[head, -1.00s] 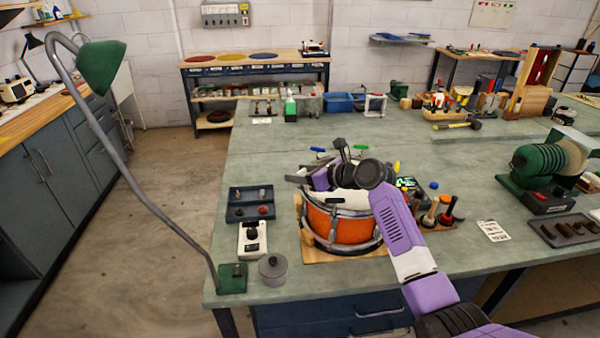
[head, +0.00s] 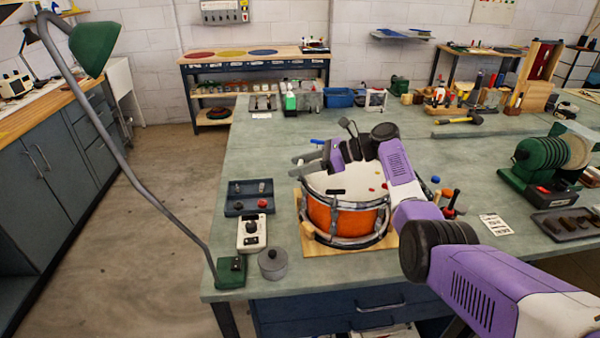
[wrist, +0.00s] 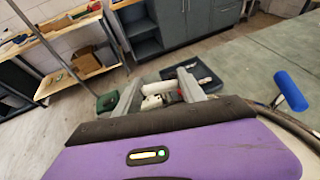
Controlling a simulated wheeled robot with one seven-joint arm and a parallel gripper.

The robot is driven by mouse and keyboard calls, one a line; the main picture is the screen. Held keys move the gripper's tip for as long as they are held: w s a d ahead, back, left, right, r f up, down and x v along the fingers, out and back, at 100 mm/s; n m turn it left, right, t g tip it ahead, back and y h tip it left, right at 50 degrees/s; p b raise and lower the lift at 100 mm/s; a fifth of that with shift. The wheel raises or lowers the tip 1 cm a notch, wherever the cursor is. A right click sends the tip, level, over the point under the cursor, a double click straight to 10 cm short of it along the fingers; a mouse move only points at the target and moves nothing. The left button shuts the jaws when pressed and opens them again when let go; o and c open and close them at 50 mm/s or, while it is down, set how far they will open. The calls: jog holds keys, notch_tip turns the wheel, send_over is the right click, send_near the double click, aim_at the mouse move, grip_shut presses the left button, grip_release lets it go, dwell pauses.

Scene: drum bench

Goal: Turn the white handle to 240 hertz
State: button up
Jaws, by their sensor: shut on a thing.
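The orange drum (head: 325,216) with a pale head stands on a wooden board on the bench. My gripper (head: 309,157) is over the drum's far left rim. In the wrist view my gripper (wrist: 158,83) has its two grey fingers on either side of a white handle (wrist: 157,88), and is shut on it. The white handle lies across between the fingers; its lower part is hidden. In the head view I cannot make it out behind my gripper. A blue handle (wrist: 290,90) stands at the rim, to the right and apart from my gripper. No frequency reading is visible.
Left of the drum are a dark tray (head: 249,198), a white box with a black knob (head: 251,233) and a grey lidded pot (head: 272,264). A green lamp (head: 93,47) arches at the left. A green machine (head: 545,165) stands right.

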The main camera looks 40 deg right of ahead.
jog(key=shift+n+g+y+b, duration=0.3)
jog(key=shift+n+g+b, duration=0.1)
jog(key=shift+b, duration=0.2)
jog(key=o, duration=1.4)
jog(key=shift+c, duration=0.2)
jog(key=shift+b+v, duration=0.4)
jog(key=shift+v, duration=3.5)
